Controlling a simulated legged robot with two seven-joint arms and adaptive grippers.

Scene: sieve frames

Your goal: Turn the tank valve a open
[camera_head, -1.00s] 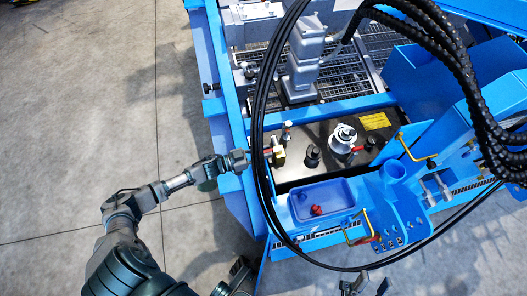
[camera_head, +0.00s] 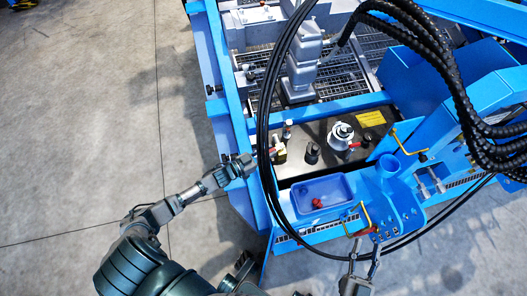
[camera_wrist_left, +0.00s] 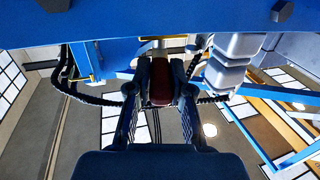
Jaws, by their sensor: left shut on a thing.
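A blue tray (camera_head: 320,190) with a red object (camera_head: 317,203) is on the machine's front. Black hoses (camera_head: 262,120) loop in front of the panel. A white-topped fitting (camera_head: 342,131) stands on the panel. The concrete floor (camera_head: 80,120) at left is clear.

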